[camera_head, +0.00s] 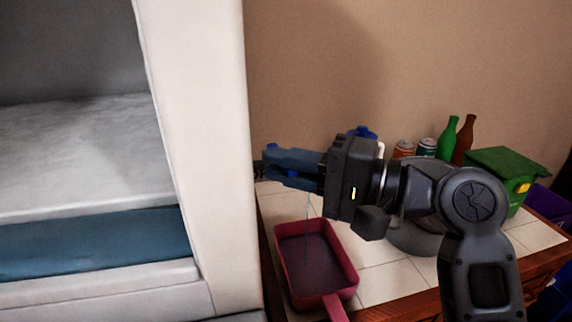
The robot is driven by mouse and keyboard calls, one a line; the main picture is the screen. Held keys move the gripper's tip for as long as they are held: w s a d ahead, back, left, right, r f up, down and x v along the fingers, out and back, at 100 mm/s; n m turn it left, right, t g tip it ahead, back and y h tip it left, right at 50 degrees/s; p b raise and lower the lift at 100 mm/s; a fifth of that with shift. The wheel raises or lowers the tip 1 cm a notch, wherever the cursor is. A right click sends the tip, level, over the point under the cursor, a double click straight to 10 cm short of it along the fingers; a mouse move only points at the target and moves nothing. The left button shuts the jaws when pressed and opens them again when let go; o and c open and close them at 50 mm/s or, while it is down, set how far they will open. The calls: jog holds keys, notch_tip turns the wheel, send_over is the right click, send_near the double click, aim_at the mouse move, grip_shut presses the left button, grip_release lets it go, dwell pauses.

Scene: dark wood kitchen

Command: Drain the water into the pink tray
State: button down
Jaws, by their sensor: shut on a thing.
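My gripper (290,167) reaches left above the counter, its dark blue fingers beside the white upright panel. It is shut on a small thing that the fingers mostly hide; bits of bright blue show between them. A thin pale stream, which looks like water (308,225), falls from below the fingers toward the pink tray. The pink tray (347,262) lies on the tiled counter under my gripper, its handle pointing to the front. Its inside looks dark, and I cannot tell how much water is in it.
The white panel (195,120) and shelf unit fill the left. On the tiled counter (385,282), behind my arm, stand two cans (403,149), a green bottle (448,138), a brown bottle (464,142) and a green box (510,165). A grey round vessel (412,238) is partly hidden.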

jog(key=c, duration=1.2)
grip_release()
jog(key=b+v, duration=0.1)
jog(key=v, duration=0.7)
